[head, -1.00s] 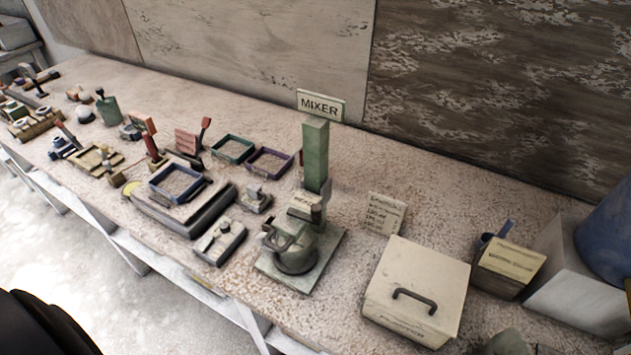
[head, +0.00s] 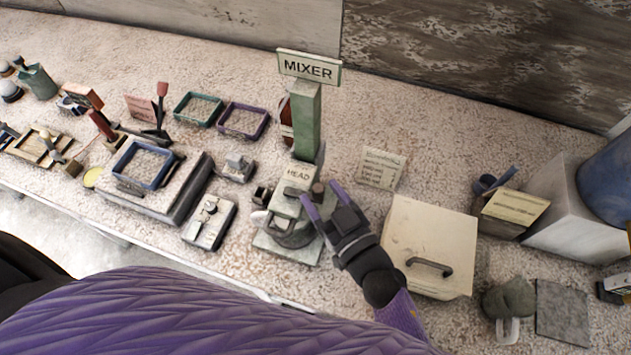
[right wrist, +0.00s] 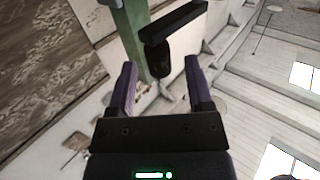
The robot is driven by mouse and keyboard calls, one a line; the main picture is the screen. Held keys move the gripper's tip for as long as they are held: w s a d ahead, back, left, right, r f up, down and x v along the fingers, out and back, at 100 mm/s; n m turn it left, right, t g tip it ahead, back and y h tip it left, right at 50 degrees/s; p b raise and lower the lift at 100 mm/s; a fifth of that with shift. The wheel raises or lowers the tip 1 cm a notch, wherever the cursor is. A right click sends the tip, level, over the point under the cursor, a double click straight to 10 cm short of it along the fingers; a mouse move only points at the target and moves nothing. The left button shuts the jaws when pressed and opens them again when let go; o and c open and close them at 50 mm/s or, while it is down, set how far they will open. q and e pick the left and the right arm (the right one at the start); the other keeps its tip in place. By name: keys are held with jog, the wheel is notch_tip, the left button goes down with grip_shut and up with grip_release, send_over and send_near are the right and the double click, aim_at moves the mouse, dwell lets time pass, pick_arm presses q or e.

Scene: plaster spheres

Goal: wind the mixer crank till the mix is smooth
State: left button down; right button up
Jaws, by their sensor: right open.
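The mixer has a green post (head: 306,120) under a MIXER sign (head: 309,68), a pale block labelled HEAD (head: 297,177) and a grey bowl (head: 291,236) below it. My right gripper (head: 318,193) is open, its purple fingers at the right side of the head. In the right wrist view, a dark crank bar with a rounded grip (right wrist: 160,58) shows ahead of and between the fingertips of the gripper (right wrist: 161,66). I cannot tell whether they touch it. The mix inside the bowl is hidden. My left gripper is out of view.
A cream lidded box (head: 430,240) with a dark handle stands right of the mixer, close to my right forearm. A small card (head: 381,168) stands behind it. A grey latch box (head: 209,221) and a blue-framed tray (head: 143,165) lie to the left.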

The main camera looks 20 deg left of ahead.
jog(key=shift+x, duration=0.95)
grip_shut()
